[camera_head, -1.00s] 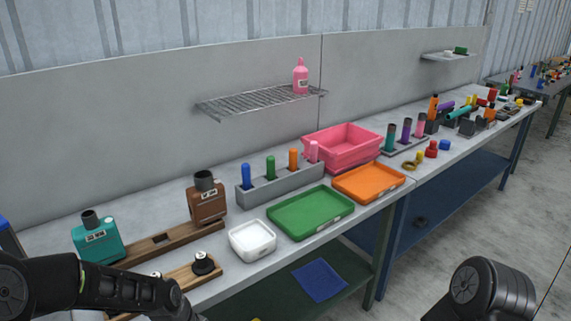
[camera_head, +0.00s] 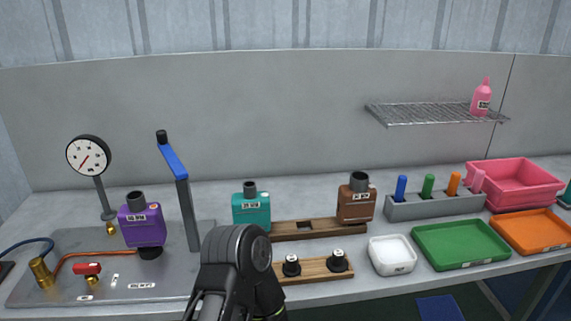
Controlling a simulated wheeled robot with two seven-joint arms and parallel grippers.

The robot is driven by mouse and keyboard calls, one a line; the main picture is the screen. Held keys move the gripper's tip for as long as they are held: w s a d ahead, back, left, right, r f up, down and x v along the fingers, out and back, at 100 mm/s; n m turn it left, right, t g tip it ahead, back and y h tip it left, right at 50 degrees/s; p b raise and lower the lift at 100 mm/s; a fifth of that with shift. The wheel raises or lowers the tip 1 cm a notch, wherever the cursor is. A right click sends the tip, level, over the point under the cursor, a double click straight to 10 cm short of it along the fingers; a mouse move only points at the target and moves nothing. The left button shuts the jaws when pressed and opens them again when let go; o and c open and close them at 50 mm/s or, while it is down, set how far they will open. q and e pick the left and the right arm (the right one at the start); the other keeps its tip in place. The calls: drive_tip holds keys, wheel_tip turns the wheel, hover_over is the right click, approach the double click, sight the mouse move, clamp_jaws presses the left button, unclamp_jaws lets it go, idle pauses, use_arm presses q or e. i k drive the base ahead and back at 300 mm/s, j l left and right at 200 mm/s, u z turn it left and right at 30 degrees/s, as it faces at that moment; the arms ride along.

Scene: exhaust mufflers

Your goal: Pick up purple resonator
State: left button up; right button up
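The purple resonator (camera_head: 142,226) is a boxy purple body with a dark round neck on top and a white label. It stands upright on a black round support on the grey metal plate (camera_head: 130,293) at the left of the bench. One of my arms, dark and jointed, rises at the bottom centre, to the right of the purple resonator and apart from it in the picture. Its gripper fingers cannot be made out. My other arm is not in view.
A pressure gauge (camera_head: 88,156) on a stand and a blue-topped post (camera_head: 183,192) flank the resonator. Brass fittings (camera_head: 42,272) and a red valve (camera_head: 87,269) sit in front.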

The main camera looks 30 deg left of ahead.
sight(142, 224)
drive_tip(key=u, duration=1.95)
drive_tip(key=j+z, duration=0.6)
drive_tip(key=i+l, duration=0.05)
